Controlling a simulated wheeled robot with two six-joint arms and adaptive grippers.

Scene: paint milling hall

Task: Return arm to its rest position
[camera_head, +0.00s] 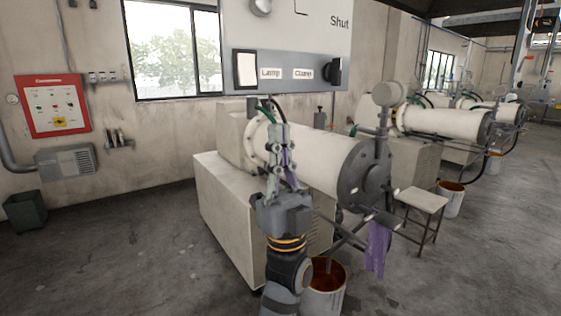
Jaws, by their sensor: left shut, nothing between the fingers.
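My left arm comes up from the bottom middle of the head view. Its gripper (278,140) points upward, with the fingers together and nothing held between them. The gripper is in front of the white cylinder of the nearest mill (315,155) and below the grey control panel (290,30). I cannot tell whether the fingertips touch anything. The panel carries labels reading Lamp and Clamp, a light square (246,69) and a dark knob (333,71). My right gripper is not in view.
A bucket with brown-orange contents (323,290) stands close beside my arm. A purple cloth (376,250) hangs from the mill's front. A stool (422,201) and another bucket (451,198) stand to the right. Floor at left is open, with a dark bin (26,212) by the wall.

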